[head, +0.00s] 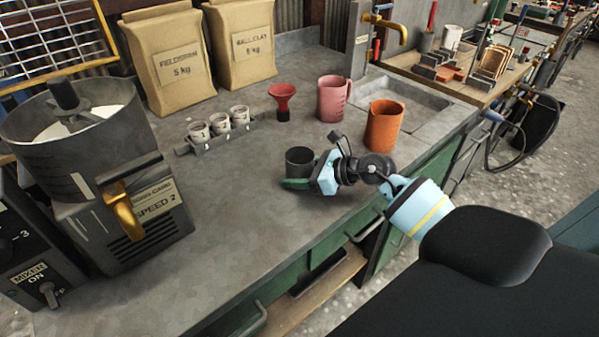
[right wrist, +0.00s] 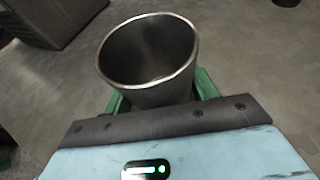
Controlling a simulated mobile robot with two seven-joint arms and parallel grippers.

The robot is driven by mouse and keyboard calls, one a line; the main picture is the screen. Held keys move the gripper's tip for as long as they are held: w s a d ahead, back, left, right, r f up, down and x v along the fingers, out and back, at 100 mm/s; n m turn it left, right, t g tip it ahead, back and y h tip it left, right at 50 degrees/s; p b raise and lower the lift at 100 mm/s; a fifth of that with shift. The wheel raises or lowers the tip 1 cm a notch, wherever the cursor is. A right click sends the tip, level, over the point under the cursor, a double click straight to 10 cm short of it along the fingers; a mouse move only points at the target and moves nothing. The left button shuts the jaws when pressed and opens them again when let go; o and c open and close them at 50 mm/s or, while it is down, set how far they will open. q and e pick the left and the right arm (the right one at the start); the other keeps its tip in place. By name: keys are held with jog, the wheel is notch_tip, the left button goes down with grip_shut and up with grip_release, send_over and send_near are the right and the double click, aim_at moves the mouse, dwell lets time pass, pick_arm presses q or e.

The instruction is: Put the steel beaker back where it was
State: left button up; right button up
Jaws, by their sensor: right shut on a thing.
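The steel beaker (head: 299,160) is a dark grey open cup, upright at the middle of the grey counter. My right gripper (head: 296,184), with green fingers, is shut on it low down, close to the counter top. I cannot tell whether the beaker's base touches the counter. In the right wrist view the beaker (right wrist: 150,55) shows its bright rim and empty inside, between the green fingers (right wrist: 160,98). My left gripper is not in view.
A mixer (head: 100,180) stands left. Behind are a rack of small cups (head: 220,128), a red funnel (head: 283,100), a pink jug (head: 334,98) and an orange jug (head: 384,125) beside the sink (head: 425,105). The counter (head: 240,210) left of the beaker is clear.

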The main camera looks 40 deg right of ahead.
jog(key=o, duration=0.7)
jog(key=shift+f, duration=0.15)
jog(key=o, duration=0.5)
jog(key=shift+c, duration=0.2)
jog(key=shift+r, duration=0.25)
jog(key=v, duration=1.2)
jog(key=shift+b, duration=0.35)
